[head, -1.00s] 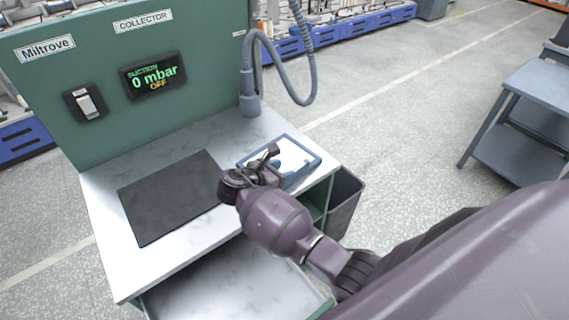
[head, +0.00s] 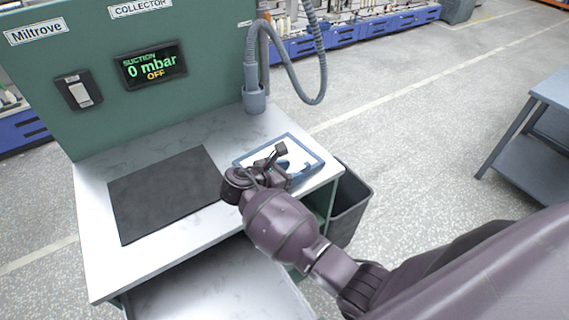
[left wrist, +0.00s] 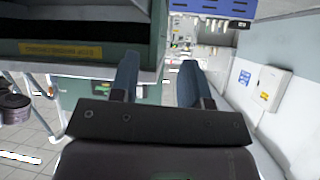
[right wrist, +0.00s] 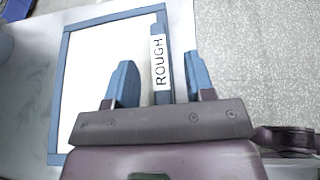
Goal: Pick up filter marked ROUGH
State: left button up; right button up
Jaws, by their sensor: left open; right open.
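The filter marked ROUGH has a blue frame around a white face and lies at the right end of the workbench in the head view (head: 301,150). In the right wrist view, its white ROUGH label (right wrist: 159,62) is on the right-hand bar of the frame (right wrist: 65,95). My right gripper (right wrist: 160,78) is open, its blue fingers on either side of that labelled bar. I cannot tell whether they touch it. In the head view, my right gripper (head: 286,168) partly hides the filter. My left gripper (left wrist: 157,78) is open and empty, away from the filter.
A dark mat (head: 165,190) lies on the white workbench (head: 92,235). Behind are a green panel with a display (head: 150,66) reading 0 mbar OFF, a switch (head: 78,90) and a grey hose (head: 292,85). A dark bin (head: 350,205) stands beside the bench.

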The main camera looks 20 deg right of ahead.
jog(key=shift+d, duration=0.1)
jog(key=shift+c, duration=0.2)
grip_shut()
